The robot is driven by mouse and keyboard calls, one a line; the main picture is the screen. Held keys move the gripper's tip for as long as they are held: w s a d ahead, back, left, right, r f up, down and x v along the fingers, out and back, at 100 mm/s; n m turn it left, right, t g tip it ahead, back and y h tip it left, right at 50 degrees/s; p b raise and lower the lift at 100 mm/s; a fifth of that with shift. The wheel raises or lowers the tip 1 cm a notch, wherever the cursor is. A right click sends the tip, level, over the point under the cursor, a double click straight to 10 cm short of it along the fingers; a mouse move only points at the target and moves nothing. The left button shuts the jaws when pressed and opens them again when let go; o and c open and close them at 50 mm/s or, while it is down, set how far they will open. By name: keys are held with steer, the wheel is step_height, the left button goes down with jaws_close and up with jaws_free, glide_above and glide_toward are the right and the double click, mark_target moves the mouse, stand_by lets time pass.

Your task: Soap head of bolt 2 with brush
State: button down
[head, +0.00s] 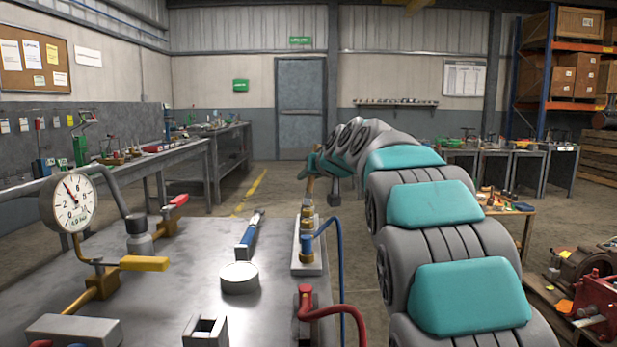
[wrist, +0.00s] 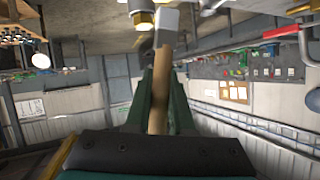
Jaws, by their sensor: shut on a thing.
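My gripper (wrist: 162,78) is shut on the tan wooden handle of the brush (wrist: 157,112), its dark green fingers on either side. A pale grey block shows at the handle's far end, apparently the brush's head; bristles cannot be made out. In the head view, my gripper (head: 314,164) is small, near the brass fitting (head: 307,212) on a plate at the metal bench's right edge. No soap is visible.
The metal bench (head: 190,265) holds a pressure gauge (head: 68,204) with yellow-handled valve, a blue-handled tool (head: 249,236), a round grey disc (head: 240,278) and a small open box (head: 205,331). Blue (head: 340,255) and red (head: 345,309) hoses run along its right side.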

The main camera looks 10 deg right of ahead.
steer(key=shift+f+b, duration=0.55)
stand_by(0.6)
steer(key=shift+s, duration=0.15)
steer(key=shift+s+a+b, duration=0.1)
steer(key=shift+s+b, duration=0.15)
steer(key=shift+b, duration=0.1)
steer(key=shift+w, duration=0.2)
stand_by(0.3)
steer(key=shift+w+f, duration=0.1)
steer(key=shift+w, duration=0.15)
steer(key=shift+w, duration=0.4)
